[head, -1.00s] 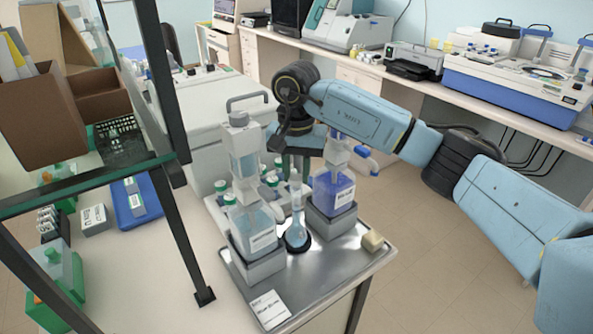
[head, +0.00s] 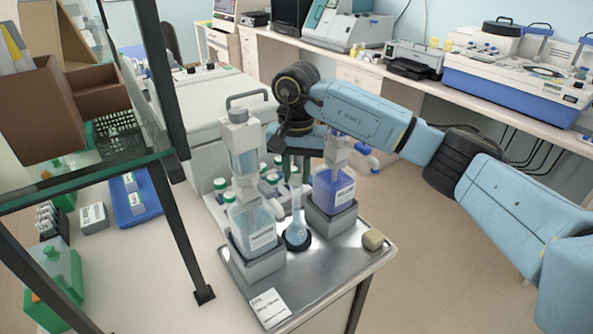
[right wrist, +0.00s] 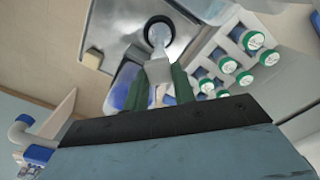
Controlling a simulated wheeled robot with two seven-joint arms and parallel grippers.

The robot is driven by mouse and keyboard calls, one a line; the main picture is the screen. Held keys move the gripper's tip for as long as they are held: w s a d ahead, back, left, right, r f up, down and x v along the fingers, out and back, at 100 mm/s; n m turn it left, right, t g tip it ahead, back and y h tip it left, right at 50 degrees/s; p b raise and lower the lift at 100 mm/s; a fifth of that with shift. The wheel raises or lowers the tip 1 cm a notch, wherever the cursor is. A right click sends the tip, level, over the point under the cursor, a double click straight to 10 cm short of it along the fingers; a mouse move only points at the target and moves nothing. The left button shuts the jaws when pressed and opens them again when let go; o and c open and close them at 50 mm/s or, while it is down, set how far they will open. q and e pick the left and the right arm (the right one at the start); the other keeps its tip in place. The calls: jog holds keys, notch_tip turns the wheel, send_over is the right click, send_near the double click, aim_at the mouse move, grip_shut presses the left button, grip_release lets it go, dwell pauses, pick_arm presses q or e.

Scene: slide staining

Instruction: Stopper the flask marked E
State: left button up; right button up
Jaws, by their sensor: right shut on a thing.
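A clear narrow-necked flask (head: 297,232) stands upright in a black ring on the metal tray, between two bottles. I cannot read a letter on it. My right gripper (head: 296,158) is directly above its neck, pointing down. In the right wrist view the green fingers of my right gripper (right wrist: 157,88) are shut on a pale grey stopper (right wrist: 158,70). The flask (right wrist: 158,35) shows just beyond it, in line with it. I cannot tell whether the stopper touches the flask's mouth. My left gripper is not in view.
A bottle of pale blue liquid (head: 252,222) stands close left of the flask, a purple-blue bottle (head: 333,190) close right. A beige block (head: 373,239) and a white label card (head: 269,307) lie on the tray (head: 318,278). Green-capped jars (head: 270,186) stand behind. A glass shelf frame is at left.

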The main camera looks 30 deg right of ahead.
jog(key=shift+f, duration=0.2)
dwell(0.5)
jog(key=o, duration=1.5)
jog(key=shift+r+p, duration=1.6)
jog(key=shift+r, duration=1.45)
jog(key=shift+c, duration=0.4)
grip_shut()
